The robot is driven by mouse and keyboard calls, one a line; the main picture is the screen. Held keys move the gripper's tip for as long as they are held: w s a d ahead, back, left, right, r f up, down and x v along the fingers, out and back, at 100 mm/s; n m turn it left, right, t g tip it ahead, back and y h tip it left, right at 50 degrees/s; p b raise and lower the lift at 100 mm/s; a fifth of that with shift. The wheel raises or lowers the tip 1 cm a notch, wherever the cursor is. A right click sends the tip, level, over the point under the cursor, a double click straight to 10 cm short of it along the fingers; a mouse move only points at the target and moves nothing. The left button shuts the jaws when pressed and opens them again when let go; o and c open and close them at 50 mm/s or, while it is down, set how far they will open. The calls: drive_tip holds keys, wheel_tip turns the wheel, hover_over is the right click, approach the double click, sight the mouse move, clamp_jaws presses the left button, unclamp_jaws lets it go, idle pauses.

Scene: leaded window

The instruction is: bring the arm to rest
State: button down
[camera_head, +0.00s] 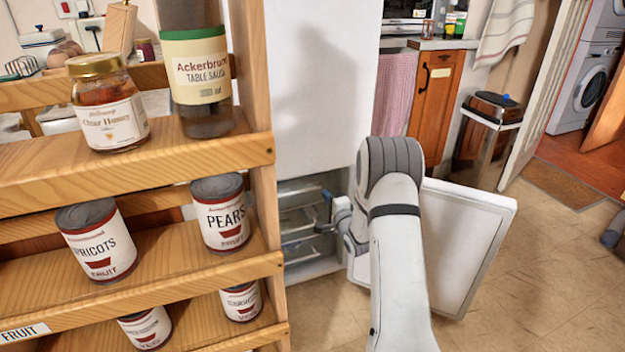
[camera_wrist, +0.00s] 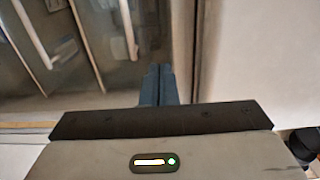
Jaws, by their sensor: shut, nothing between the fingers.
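My white and grey arm (camera_head: 395,230) reaches forward from the bottom of the head view and bends down at its elbow. My gripper (camera_head: 326,194) shows small and partly hidden at the left of the arm, in front of the open lower compartment of a white cabinet that looks like a fridge-freezer (camera_head: 310,90). In the wrist view the blue fingers of my gripper (camera_wrist: 157,80) are together, with nothing between them. Clear-fronted drawers or shelves (camera_wrist: 85,50) fill the upper left of that view. I cannot tell whether the fingers touch anything.
The open white door (camera_head: 480,235) stands to the right of my arm, close to it. Tiled floor (camera_head: 560,270) is free at the right.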

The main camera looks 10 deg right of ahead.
drive_tip(key=s+a+r+n+g+h+p, duration=0.15)
drive_tip(key=s+r+p, duration=0.35)
drive_tip(key=r, duration=0.5)
drive_tip(key=s+a+r+n+g+h+p, duration=0.1)
drive_tip(key=s+r+n+g+p, duration=0.2)
drive_tip(key=r+p, duration=0.45)
drive_tip(key=s+a+r+n+g+h+p, duration=0.1)
drive_tip(key=s+a+r+n+g+p, duration=0.25)
drive_tip(key=r, duration=0.75)
drive_tip(key=s+a+r+n+g+p, duration=0.1)
drive_tip(key=s+r+p, duration=0.4)
drive_tip(key=s, duration=0.6)
drive_tip(key=s+a+r+n+g+y+p, duration=0.1)
drive_tip(key=s+a+r+n+g+p, duration=0.1)
drive_tip(key=s, duration=0.9)
drive_tip(key=s+a+r+n+g+p, duration=0.2)
drive_tip(key=s+r+n+g+p, duration=0.2)
drive_tip(key=s+r+p, duration=0.4)
wheel_tip(320, 180, up, 3)
drive_tip(key=s+n, duration=0.1)
drive_tip(key=s, duration=0.2)
drive_tip(key=shift+f+n, duration=0.15)
drive_tip(key=shift+n, duration=0.15)
